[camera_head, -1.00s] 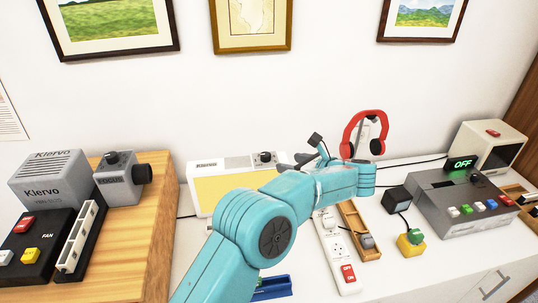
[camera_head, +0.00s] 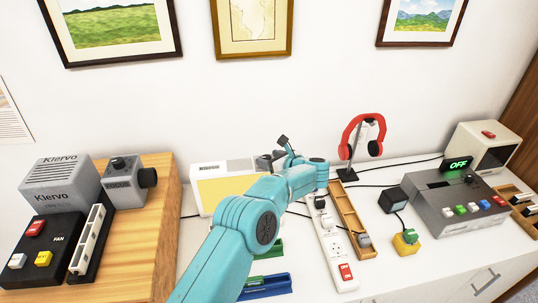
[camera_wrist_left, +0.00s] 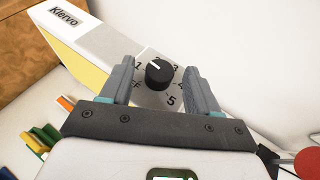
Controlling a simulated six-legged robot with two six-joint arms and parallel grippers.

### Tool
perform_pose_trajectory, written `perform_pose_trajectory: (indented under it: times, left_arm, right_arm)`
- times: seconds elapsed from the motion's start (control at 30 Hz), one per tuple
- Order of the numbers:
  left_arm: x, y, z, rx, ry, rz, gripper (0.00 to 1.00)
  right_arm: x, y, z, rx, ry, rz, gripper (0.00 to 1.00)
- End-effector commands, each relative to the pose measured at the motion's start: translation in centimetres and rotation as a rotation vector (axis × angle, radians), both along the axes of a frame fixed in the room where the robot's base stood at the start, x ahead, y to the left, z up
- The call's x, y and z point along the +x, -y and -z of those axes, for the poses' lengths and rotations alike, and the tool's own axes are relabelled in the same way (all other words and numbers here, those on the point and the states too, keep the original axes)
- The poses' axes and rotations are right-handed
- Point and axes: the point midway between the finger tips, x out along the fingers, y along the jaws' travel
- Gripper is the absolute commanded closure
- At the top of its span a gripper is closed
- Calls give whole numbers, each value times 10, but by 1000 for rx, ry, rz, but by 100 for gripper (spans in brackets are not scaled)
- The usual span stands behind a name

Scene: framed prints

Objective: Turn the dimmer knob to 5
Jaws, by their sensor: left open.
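The dimmer knob (camera_wrist_left: 159,72) is black and round, on the grey end of the Klervo lamp box (camera_wrist_left: 95,37). Its white pointer line points up and left, near the 1 and 2 marks; the 5 (camera_wrist_left: 171,99) is printed below right of the knob. My left gripper (camera_wrist_left: 159,68) is open, one finger on each side of the knob, with visible gaps. In the head view, the lamp box (camera_head: 222,196) has a yellow panel, and my left gripper (camera_head: 279,158) is at its right end, largely hiding the knob. My right gripper is not in view.
A power strip (camera_head: 333,250) and wooden tray (camera_head: 350,218) lie right of my arm. Red headphones (camera_head: 363,135) hang on a stand behind. A grey button box (camera_head: 455,208) reads OFF. A wooden stand (camera_head: 155,230) with fan and focus units is at left.

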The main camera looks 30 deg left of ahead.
Motion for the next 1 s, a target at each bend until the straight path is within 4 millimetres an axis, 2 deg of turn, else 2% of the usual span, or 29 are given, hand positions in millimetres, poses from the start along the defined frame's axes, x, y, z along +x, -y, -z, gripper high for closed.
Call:
perform_pose_trajectory:
  times: [0.13,0.37,0.4,0.57,0.83,1.0]
  left_arm:
    - [3,-8,3,0,-1,0,39]
    - [4,-8,4,0,-1,0,39]
    - [4,-8,4,0,-1,0,42]
    - [4,-8,4,0,-1,0,94]
    - [4,-9,6,0,-1,17,95]
    - [4,-10,9,2,3,78,95]
  right_arm:
    - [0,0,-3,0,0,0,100]
    - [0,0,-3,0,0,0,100]
    - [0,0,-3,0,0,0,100]
    - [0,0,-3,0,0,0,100]
    - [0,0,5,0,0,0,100]
    - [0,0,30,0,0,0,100]
